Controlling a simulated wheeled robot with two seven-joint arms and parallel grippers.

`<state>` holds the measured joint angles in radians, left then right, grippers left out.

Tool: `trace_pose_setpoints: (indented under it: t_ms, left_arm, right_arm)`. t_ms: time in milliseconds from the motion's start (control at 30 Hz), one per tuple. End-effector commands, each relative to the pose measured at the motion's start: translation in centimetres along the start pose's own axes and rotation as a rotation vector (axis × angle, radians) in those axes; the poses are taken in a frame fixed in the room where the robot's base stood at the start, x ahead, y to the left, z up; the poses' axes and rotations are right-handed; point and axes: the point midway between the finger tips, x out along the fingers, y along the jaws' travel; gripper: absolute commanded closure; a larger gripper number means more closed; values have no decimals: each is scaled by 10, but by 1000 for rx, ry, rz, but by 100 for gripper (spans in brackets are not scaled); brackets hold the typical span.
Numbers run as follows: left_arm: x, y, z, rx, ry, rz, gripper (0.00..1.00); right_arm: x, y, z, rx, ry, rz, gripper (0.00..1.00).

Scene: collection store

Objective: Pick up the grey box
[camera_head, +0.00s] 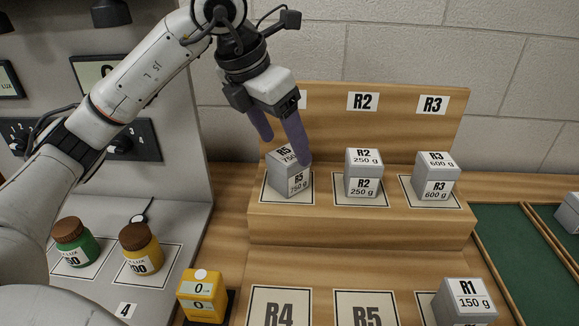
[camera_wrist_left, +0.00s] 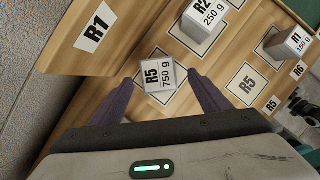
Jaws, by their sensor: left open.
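A grey box labelled R5 750 g (camera_head: 289,184) sits on the left pad of the upper wooden step, turned a little. My left gripper (camera_head: 280,150) is above and around it, fingers pointing down, open. In the left wrist view the box (camera_wrist_left: 160,76) lies between the two spread purple fingers (camera_wrist_left: 160,100), and I see no grip on it. More grey boxes stand near: R2 250 g (camera_head: 363,174) in the middle, R3 600 g (camera_head: 436,177) at the right of the step, and R1 150 g (camera_head: 464,303) on the lower level. My right gripper is not in view.
The wooden stand's back panel (camera_head: 398,112) rises behind the boxes. Pads marked R4 (camera_head: 279,308) and R5 (camera_head: 365,310) are bare in front. A yellow block (camera_head: 200,297), a green jar (camera_head: 75,243) and a yellow jar (camera_head: 141,250) stand at the left.

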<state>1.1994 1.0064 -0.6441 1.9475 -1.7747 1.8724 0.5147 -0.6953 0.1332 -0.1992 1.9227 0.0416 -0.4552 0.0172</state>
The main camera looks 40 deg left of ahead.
Motion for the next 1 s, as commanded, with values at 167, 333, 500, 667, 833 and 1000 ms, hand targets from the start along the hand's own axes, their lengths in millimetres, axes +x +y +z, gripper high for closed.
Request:
trace_pose_setpoints:
  t_ms: [167,333,500,667,833,1000]
  left_arm:
    - [26,2,-3,0,5,0,30]
    - [46,2,-3,0,3,0,30]
    - [50,2,-3,1,0,0,30]
    - [50,2,-3,1,0,0,36]
    - [50,2,-3,1,0,0,65]
    - [50,2,-3,1,0,0,94]
  right_arm:
    - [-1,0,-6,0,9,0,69]
    - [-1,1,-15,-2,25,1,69]
    - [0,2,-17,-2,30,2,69]
    - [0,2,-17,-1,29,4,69]
    - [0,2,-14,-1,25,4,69]
    - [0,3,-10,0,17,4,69]
